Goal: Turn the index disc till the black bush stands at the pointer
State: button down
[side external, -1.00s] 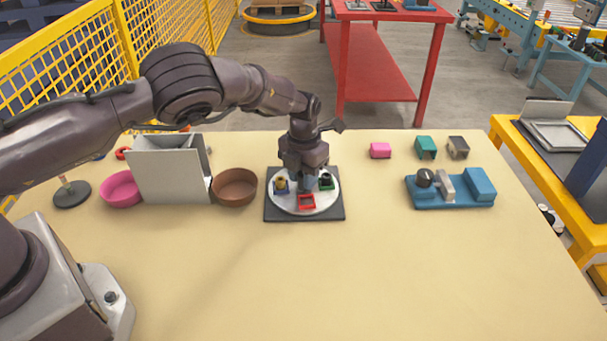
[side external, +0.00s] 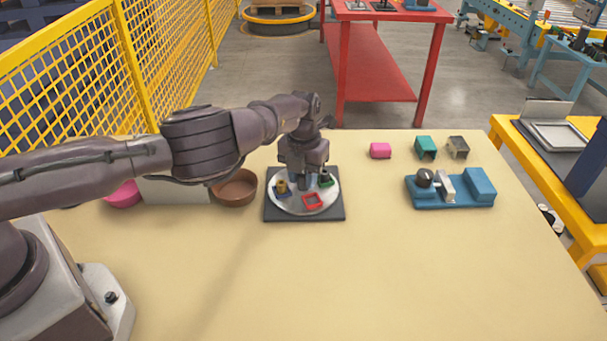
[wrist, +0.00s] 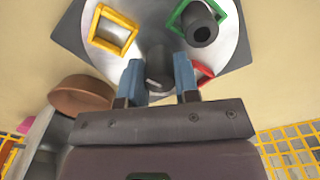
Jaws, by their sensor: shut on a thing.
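The index disc (side external: 290,204) is a pale round plate on a dark square base (side external: 333,213). It carries coloured square frames. The black bush (side external: 325,178) stands in the green frame at the disc's right; it also shows in the wrist view (wrist: 201,32). The red frame (side external: 312,201) at the front is empty, as is a yellow frame (wrist: 113,32) in the wrist view. My gripper (side external: 304,183) points down at the disc's middle, its blue fingers shut on the dark centre knob (wrist: 157,66). I cannot make out the pointer.
A brown bowl (side external: 235,188) stands close to the left of the base. A pink bowl (side external: 124,194) and a grey box (side external: 175,190) are farther left, partly behind my arm. A blue fixture (side external: 452,190) and several small blocks (side external: 380,150) lie at right. The front table is clear.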

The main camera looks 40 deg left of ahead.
aim_at(304, 174)
jog(key=c, duration=0.8)
grip_release()
jog(key=shift+c, duration=0.2)
notch_tip(304, 174, up, 13)
